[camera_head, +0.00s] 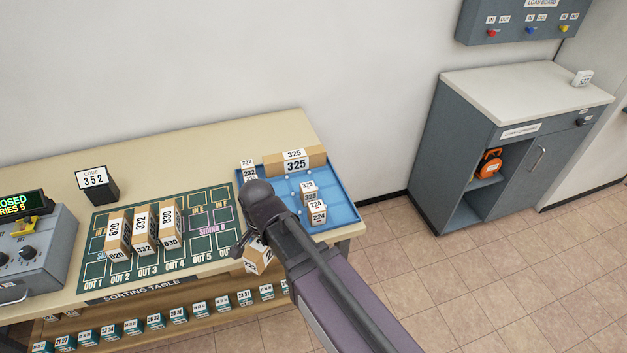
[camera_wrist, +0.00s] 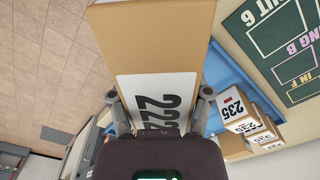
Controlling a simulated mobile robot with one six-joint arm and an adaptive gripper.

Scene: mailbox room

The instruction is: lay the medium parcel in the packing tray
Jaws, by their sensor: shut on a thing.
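My gripper (camera_wrist: 161,103) is shut on a brown cardboard parcel (camera_wrist: 150,42) with a white label that seems to read 222. In the head view a corner of this parcel (camera_head: 256,262) shows below my gripper (camera_head: 250,243), by the sorting table's front edge; my arm hides much of it. The blue packing tray (camera_head: 345,184) lies at the table's right end, just beyond and right of my gripper. It holds a long parcel marked 325 (camera_head: 294,161) along its back and several small parcels (camera_head: 318,212). Its edge also shows in the wrist view (camera_wrist: 226,73).
Three parcels, 820 (camera_head: 117,234), 332 (camera_head: 143,232) and 830 (camera_head: 170,224), stand on the green sorting mat (camera_head: 195,258). A code block (camera_head: 95,184) and a grey control box (camera_head: 35,255) are farther left. A grey cabinet (camera_head: 445,170) stands right, across clear floor.

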